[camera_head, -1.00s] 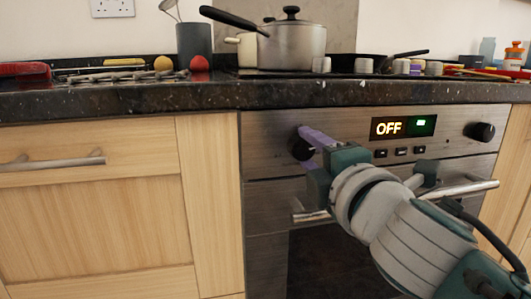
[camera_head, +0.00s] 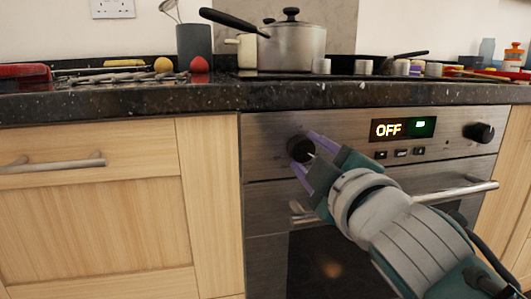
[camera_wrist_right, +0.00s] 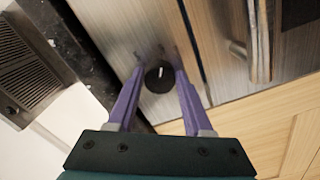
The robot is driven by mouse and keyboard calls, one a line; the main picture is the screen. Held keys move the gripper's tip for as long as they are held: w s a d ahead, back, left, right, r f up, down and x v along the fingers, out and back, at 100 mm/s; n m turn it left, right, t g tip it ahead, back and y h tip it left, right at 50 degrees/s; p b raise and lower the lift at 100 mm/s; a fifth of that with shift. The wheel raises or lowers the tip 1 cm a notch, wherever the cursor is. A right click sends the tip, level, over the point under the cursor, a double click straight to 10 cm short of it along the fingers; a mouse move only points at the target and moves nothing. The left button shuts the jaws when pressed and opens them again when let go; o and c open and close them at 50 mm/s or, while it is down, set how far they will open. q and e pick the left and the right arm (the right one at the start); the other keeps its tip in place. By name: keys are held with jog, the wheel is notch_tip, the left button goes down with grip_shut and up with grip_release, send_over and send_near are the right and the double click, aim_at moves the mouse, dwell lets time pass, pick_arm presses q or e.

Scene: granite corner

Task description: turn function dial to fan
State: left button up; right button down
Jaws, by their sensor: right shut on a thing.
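The dark round dial on the left (camera_head: 299,148) of the oven's metal panel (camera_head: 345,125) is between the purple fingers of my right gripper (camera_head: 306,154). In the right wrist view the black dial (camera_wrist_right: 158,79), with a pale mark on its face, sits between the two fingertips (camera_wrist_right: 160,82). My right gripper is shut on this dial. The dial's markings are too small to read. My left gripper is not in view.
A second dark dial (camera_head: 480,132) is at the panel's right end. The oven door handle (camera_head: 455,190) runs just below, behind my right arm. The dark granite counter edge (camera_head: 150,102) overhangs the panel. A steel pot (camera_head: 290,46) stands on the hob above.

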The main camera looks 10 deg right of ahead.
dwell(0.4)
jog(key=shift+c, duration=1.6)
grip_release()
jog(key=shift+s, duration=0.35)
jog(key=s+p, duration=0.2)
jog(key=s, duration=0.7)
jog(key=shift+d, duration=0.15)
jog(key=shift+s+r+p, duration=0.1)
jog(key=shift+p, duration=0.25)
